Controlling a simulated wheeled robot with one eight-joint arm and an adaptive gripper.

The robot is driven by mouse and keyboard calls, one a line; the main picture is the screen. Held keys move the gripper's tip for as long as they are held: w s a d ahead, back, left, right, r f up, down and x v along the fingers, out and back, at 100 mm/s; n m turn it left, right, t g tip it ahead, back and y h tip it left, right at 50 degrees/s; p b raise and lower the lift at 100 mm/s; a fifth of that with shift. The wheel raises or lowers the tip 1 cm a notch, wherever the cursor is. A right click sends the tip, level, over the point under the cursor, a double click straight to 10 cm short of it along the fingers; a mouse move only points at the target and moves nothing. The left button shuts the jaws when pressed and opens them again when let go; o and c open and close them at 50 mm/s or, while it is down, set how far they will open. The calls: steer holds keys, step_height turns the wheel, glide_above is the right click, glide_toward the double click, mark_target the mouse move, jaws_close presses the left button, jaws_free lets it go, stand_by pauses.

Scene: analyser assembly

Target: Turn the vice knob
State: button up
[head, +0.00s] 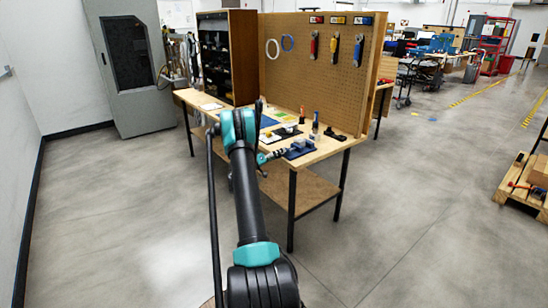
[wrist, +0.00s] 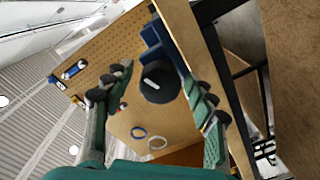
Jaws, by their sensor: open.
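The vice knob (wrist: 156,86) is a round black knob with a white mark, seen face-on in the wrist view. It sits in front of the blue vice (wrist: 153,40). The vice also shows in the head view (head: 298,151), near the front edge of the workbench (head: 318,157). My gripper (wrist: 158,76) is open, with one green finger on each side of the knob. Gaps show between the fingers and the knob in this view. In the head view my gripper (head: 287,152) is at the vice, and the knob cannot be made out there.
A pegboard (head: 300,75) with hanging tools and two rings stands behind the bench. Small tools and a black tray lie on the benchtop past the vice. A grey cabinet (head: 130,60) stands at left. The floor right of the bench is clear up to a pallet (head: 515,190).

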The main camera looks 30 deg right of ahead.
steer(key=m, duration=0.3)
steer(key=shift+m, duration=0.3)
steer(key=m, duration=0.4)
steer(key=shift+s, duration=0.1)
steer(key=s+a, duration=0.2)
steer(key=a, duration=1.5)
steer(key=shift+a, duration=0.1)
steer(key=shift+r, duration=0.15)
